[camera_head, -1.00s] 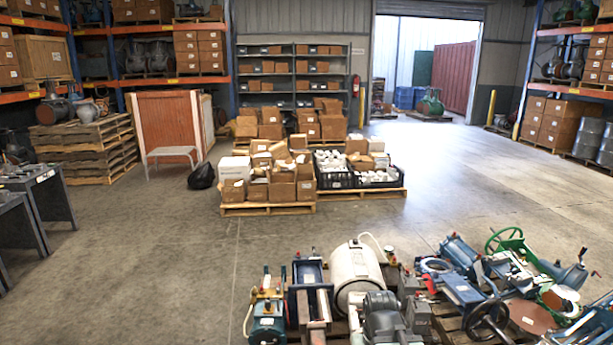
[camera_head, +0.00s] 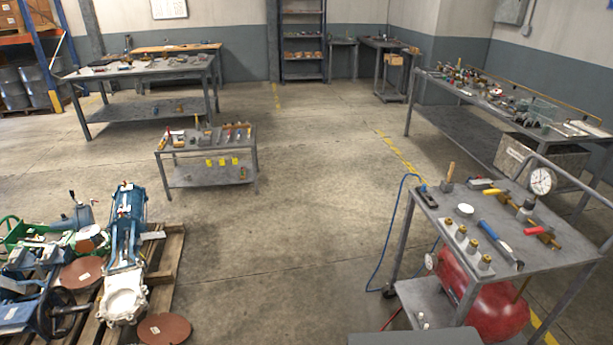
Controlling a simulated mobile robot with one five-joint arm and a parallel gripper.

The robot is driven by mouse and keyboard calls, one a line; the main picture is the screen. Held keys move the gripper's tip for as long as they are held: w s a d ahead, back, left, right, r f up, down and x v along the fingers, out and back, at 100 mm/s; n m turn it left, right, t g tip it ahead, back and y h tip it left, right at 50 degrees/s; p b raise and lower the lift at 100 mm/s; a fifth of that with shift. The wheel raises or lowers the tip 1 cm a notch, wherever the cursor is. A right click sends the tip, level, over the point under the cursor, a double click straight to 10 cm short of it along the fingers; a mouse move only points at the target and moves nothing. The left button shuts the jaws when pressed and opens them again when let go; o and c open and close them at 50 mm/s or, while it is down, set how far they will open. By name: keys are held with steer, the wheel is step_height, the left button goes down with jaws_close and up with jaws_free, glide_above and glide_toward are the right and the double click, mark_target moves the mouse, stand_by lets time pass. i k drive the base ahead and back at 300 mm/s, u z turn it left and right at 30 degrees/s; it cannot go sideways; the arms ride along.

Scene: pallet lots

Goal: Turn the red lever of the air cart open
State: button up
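The air cart (camera_head: 513,238) stands at the right, a grey metal cart with a red tank (camera_head: 497,303) on its lower shelf. A round white pressure gauge (camera_head: 541,181) stands upright at the far right of its top. A short red handle (camera_head: 535,231), which looks like the red lever, lies by brass fittings near the top's right edge. My gripper is not in view.
A blue-handled tool (camera_head: 490,231) and several brass-topped fittings lie on the cart top. A blue hose (camera_head: 393,235) hangs to the floor at its left. A loaded pallet (camera_head: 165,265) stands at lower left, a small tool table (camera_head: 205,141) behind. Floor between is clear.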

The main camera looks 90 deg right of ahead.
mark_target(539, 229)
steer(key=z, duration=3.5)
steer(key=k, duration=0.65)
steer(key=z, duration=1.2)
steer(key=i, duration=0.4)
steer(key=u, duration=0.1)
